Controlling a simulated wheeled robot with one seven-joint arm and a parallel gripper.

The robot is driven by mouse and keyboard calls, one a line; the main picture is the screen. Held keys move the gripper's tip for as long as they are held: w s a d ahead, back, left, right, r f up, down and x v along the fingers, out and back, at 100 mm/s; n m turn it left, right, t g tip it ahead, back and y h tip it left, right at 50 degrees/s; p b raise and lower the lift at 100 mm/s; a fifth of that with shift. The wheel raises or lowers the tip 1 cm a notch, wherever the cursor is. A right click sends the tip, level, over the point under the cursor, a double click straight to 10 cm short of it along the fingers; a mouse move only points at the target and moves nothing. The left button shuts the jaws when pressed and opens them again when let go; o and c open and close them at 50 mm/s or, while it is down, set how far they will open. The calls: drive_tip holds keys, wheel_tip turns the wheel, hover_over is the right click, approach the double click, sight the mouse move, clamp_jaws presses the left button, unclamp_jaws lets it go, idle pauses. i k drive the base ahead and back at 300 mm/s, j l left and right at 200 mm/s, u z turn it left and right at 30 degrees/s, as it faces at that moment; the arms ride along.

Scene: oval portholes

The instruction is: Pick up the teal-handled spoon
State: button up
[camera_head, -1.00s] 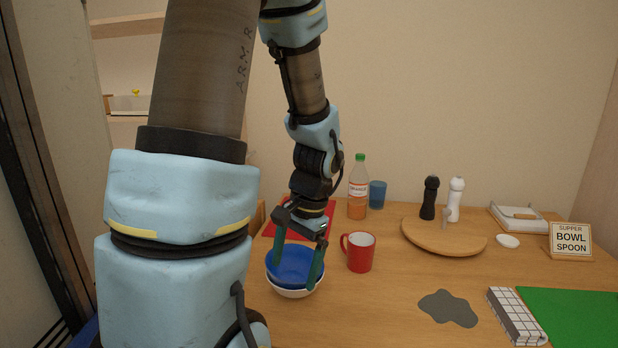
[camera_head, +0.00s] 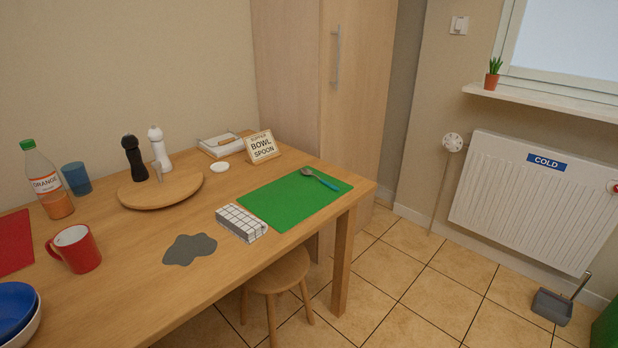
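The teal-handled spoon (camera_head: 321,179) lies on the green placemat (camera_head: 292,202) near the right end of the wooden table. Its grey metal bowl points to the back left and its teal handle to the front right, near the mat's right edge. Nothing lies on top of it. My gripper and arm are not in view now.
A checkered block (camera_head: 241,223) sits at the mat's left edge. A sign (camera_head: 263,147) reading "SUPPER BOWL SPOON" and a small white dish (camera_head: 220,167) stand behind. A grey puddle-shaped patch (camera_head: 189,249) lies left. A stool (camera_head: 278,271) is partly under the table.

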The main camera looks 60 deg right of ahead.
sight(304, 171)
drive_tip(key=k+l+u, duration=0.2)
drive_tip(key=l, duration=0.55)
drive_tip(key=k+l+u, duration=0.15)
drive_tip(key=l, duration=0.55)
drive_tip(key=k+l+u, duration=0.2)
drive_tip(key=k+l, duration=0.2)
drive_tip(key=l, duration=0.25)
drive_tip(key=k+l+u, duration=0.15)
drive_tip(key=k+l, duration=0.2)
drive_tip(key=l, duration=0.25)
drive_tip(key=k+l+u, duration=0.2)
drive_tip(key=k+l, duration=0.15)
drive_tip(key=l, duration=0.2)
drive_tip(key=k+l+u, duration=0.2)
drive_tip(key=k+l, duration=0.2)
drive_tip(key=l, duration=0.15)
